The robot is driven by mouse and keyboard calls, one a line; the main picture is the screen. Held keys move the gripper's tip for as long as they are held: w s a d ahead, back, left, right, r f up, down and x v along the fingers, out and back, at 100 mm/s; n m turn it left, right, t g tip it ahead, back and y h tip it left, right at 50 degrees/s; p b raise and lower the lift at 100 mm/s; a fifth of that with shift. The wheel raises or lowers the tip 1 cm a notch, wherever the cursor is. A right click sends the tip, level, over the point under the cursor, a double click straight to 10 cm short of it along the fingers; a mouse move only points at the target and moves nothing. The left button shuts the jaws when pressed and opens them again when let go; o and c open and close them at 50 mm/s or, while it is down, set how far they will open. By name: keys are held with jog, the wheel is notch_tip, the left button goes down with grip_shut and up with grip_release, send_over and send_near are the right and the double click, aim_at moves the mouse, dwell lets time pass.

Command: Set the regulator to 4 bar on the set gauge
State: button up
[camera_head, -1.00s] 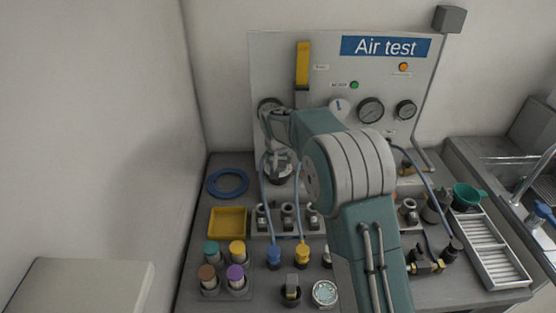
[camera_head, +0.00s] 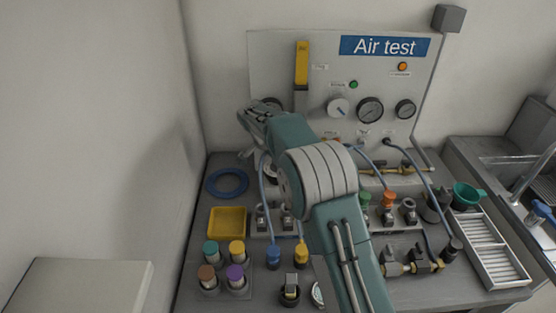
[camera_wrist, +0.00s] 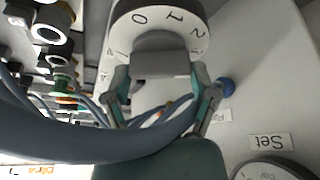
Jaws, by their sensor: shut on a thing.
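My gripper is shut on the grey knob (camera_wrist: 167,62) of a white dial marked 0, 1, 2 (camera_wrist: 180,17) in the wrist view. One finger (camera_wrist: 122,90) is on each side of the knob. A gauge (camera_wrist: 272,168) labelled "Set" shows upside down at the bottom right edge; it is cut off and its needle cannot be read. In the head view my gripper's hand (camera_head: 256,118) is in front of the left part of the panel. It covers most of a gauge (camera_head: 271,102); my arm mostly hides what is below.
The "Air test" panel (camera_head: 300,150) carries a white selector (camera_head: 338,108) and two dark gauges (camera_head: 370,110). A blue hose (camera_wrist: 60,125) crosses close to my gripper. A yellow tray (camera_head: 227,222), coloured fittings and a slatted tray (camera_head: 490,245) crowd the bench.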

jog(key=m+g, duration=0.1)
jog(key=m, duration=0.1)
jog(key=m+g, duration=0.1)
jog(key=m, duration=0.2)
jog(key=shift+a+f+m, duration=0.15)
jog(key=shift+f+m, duration=0.05)
jog(key=shift+m, duration=0.1)
jog(key=shift+r+m+g, duration=0.1)
jog(key=shift+m+g, duration=0.8)
jog(key=shift+m, duration=1.2)
jog(key=o, duration=0.9)
jog(key=shift+o, duration=0.6)
jog(key=shift+w+a, duration=0.1)
jog(key=shift+a, duration=0.05)
